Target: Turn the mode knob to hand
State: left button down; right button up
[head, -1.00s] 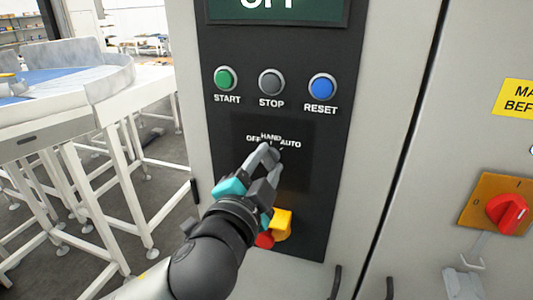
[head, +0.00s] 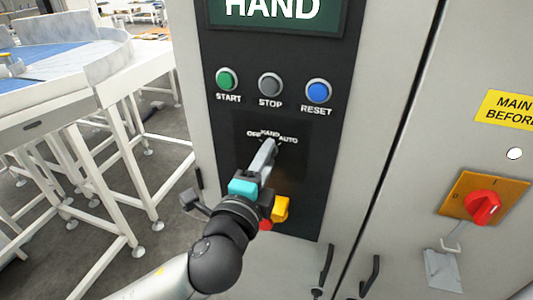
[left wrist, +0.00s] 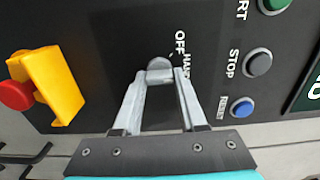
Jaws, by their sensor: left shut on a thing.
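The mode knob (left wrist: 159,65) is a small grey knob on the black panel (head: 225,165), below the OFF, HAND and AUTO labels. My left gripper (head: 268,146) reaches up to it from below and is shut on it. In the left wrist view the two fingers (left wrist: 160,82) sit on either side of the knob, which hides part of the labels. The display (head: 275,10) at the top of the panel reads HAND. In the head view my fingers mostly cover the knob. My right gripper does not show.
Green START (head: 227,79), grey STOP (head: 270,84) and blue RESET (head: 317,92) buttons sit above the knob. A yellow guard (head: 281,208) with a red button (head: 266,224) is close below. A red rotary switch (head: 482,208) is at right, a white conveyor frame (head: 110,95) at left.

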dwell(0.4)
pick_arm(q)
jog(key=shift+c, duration=2.3)
grip_release()
jog(key=p+v, duration=0.2)
jog(key=v, duration=1.3)
jog(key=shift+p, duration=0.35)
